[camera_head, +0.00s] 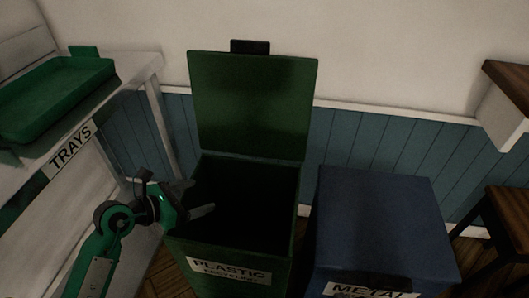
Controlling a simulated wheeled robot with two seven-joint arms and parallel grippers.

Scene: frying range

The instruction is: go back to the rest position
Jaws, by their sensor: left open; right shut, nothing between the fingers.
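My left gripper (200,198) comes in from the lower left on its green arm. It is open and empty, with its fingers at the left side of the open mouth of the green plastic bin (228,266). I cannot tell whether the fingertips are above or inside the rim. The bin's green lid (254,105) stands upright against the wall. The bin's inside is dark and I cannot make out its contents. My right gripper is not in view.
A closed blue metal bin (385,225) stands to the right of the green one. A white shelf (142,72) labelled TRAYS holds a green tray (55,92) at the left. Brown wooden furniture (510,215) is at the right edge. A blue-panelled wall is behind.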

